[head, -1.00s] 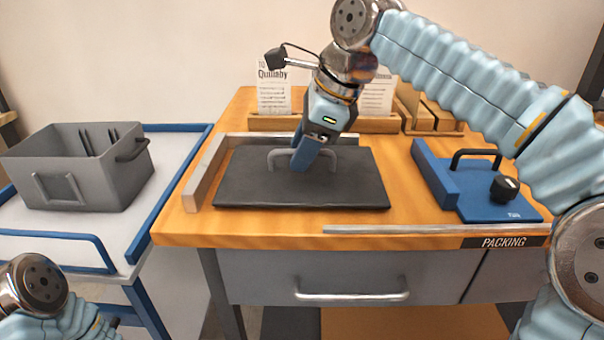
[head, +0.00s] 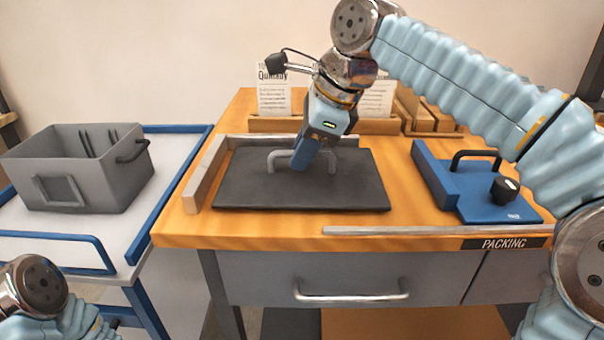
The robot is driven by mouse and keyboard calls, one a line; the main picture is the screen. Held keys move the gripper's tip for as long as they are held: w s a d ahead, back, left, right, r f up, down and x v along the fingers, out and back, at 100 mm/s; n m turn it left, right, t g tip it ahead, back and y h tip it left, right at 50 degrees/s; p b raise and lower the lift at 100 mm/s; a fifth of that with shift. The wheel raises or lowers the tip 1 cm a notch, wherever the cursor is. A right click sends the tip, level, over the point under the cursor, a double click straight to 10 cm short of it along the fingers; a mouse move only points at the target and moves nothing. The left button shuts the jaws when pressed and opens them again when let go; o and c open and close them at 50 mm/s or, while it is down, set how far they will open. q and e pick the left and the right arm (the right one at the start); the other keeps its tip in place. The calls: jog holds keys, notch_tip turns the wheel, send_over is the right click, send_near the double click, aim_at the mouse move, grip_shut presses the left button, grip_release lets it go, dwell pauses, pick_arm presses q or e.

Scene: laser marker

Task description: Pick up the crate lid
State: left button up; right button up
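The crate lid (head: 245,190) is a flat dark grey plate with a lighter grey arched handle (head: 277,158). It appears level at the middle of the wooden packing table. My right gripper (head: 303,163) reaches down from above, with its blue fingers at the middle of the handle. They hide part of the handle, and the gap between them does not show, so I cannot tell whether they are closed on it. The grey crate (head: 75,185) stands open on the white cart at the left. My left gripper is out of view; only part of my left arm shows at bottom left.
A metal corner fence (head: 204,174) borders the lid at its left and back. A blue fixture (head: 480,188) with a black handle and knob stands at the right. Card holders (head: 268,124) and brown boxes (head: 425,115) line the back. Bare tabletop (head: 405,190) lies right of the lid.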

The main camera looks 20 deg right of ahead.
grip_shut()
jog(key=shift+r, duration=0.1)
jog(key=shift+r, duration=0.25)
notch_tip(320, 180, up, 3)
jog(key=shift+r+p, duration=0.15)
jog(key=shift+p, duration=0.6)
jog(key=s+d+r+p, duration=0.1)
jog(key=s+d+r, duration=0.6)
jog(key=s, duration=0.5)
notch_tip(320, 180, up, 2)
jog(key=shift+r, duration=0.25)
jog(key=shift+d, duration=0.15)
